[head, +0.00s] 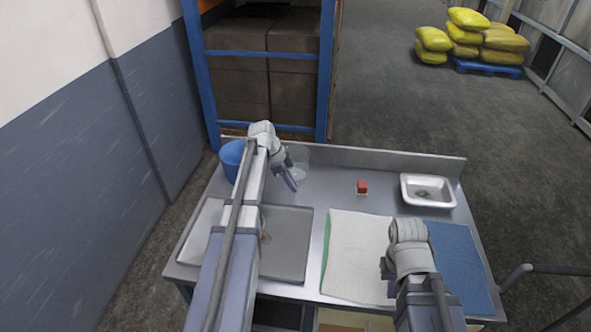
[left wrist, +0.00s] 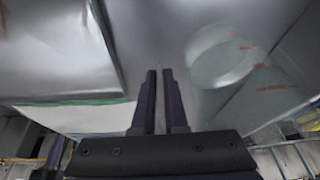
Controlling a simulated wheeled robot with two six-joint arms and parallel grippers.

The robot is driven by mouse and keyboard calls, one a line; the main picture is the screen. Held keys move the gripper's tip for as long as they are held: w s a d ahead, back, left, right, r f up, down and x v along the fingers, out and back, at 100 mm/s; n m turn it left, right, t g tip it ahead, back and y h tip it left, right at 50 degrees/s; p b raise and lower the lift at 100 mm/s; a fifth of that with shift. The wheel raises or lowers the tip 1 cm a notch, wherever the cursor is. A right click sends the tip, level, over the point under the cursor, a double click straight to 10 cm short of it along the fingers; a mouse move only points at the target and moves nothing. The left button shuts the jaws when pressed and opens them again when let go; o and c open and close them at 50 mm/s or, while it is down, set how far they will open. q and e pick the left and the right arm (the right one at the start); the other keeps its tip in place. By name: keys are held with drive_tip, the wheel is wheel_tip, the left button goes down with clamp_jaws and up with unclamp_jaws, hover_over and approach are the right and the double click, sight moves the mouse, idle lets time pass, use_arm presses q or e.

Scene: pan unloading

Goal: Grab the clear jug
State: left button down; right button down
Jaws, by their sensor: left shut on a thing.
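The clear jug (head: 301,158) stands at the back of the metal counter, partly behind my left arm in the head view. In the left wrist view the jug (left wrist: 222,62), see-through with red markings, is right of the fingers. My left gripper (head: 291,184) is at the jug's near side. Its fingers (left wrist: 160,74) are close together, with a narrow gap, shut on the jug; the part held is too faint to make out. My right gripper (head: 386,272) hangs over the white cloth, its fingers too small and dark to read.
A blue bucket (head: 231,158) stands at the back left, next to my left arm. A red block (head: 362,187), a white tray (head: 428,190), a white cloth (head: 352,250) and a blue mat (head: 458,262) are to the right.

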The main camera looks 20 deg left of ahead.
use_arm(q)
drive_tip(key=shift+r, duration=0.2)
use_arm(e)
drive_tip(key=shift+r, duration=0.15)
idle(0.6)
